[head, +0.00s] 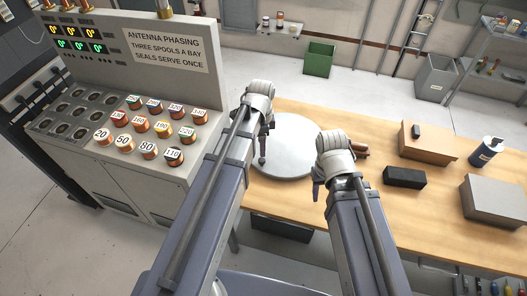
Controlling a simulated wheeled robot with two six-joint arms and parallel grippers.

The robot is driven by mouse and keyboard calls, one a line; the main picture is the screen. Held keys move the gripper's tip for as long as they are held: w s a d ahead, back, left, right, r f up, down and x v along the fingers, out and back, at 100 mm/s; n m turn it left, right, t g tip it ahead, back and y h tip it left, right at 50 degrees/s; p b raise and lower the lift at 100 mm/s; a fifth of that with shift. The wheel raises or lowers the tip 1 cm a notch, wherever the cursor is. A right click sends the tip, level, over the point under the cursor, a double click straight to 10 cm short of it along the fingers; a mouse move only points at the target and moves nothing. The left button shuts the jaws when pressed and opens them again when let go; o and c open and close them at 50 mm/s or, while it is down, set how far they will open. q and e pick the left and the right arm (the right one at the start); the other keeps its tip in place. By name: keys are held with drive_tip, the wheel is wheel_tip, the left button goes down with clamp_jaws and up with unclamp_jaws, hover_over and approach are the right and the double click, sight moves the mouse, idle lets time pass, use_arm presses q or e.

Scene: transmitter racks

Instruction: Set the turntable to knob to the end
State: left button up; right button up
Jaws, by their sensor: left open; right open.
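The turntable (292,166), a pale round disc, lies flat on the wooden workbench between my arms. I cannot make out a knob on it; my arms hide parts of its left and right sides. My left gripper (262,158) is over the disc's left part in the picture, pointing down, open, with nothing seen in it. My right gripper (317,189) is at the disc's right edge in the picture, also open, with nothing seen in it. Whether either one touches the disc cannot be told.
A grey console (160,80) at the left bears several numbered copper spools and empty round sockets; its displays read 0°. On the workbench (385,225) right of the disc are a brown box (428,146), a black block (404,178), a can (486,152) and a grey box (495,200).

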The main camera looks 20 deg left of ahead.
sight(262, 160)
use_arm(q)
drive_tip(key=shift+s+f, duration=0.1)
drive_tip(key=shift+s, duration=0.05)
use_arm(e)
drive_tip(key=shift+s+f, duration=0.1)
drive_tip(key=shift+s, duration=0.05)
use_arm(q)
drive_tip(key=shift+f+b, duration=0.65)
drive_tip(key=shift+b, duration=0.1)
wheel_tip(262, 160, down, 6)
drive_tip(key=b, duration=0.6)
drive_tip(key=shift+f, duration=0.2)
use_arm(e)
wheel_tip(262, 160, down, 8)
drive_tip(key=shift+r, duration=0.2)
use_arm(q)
drive_tip(key=shift+r, duration=0.1)
clamp_jaws()
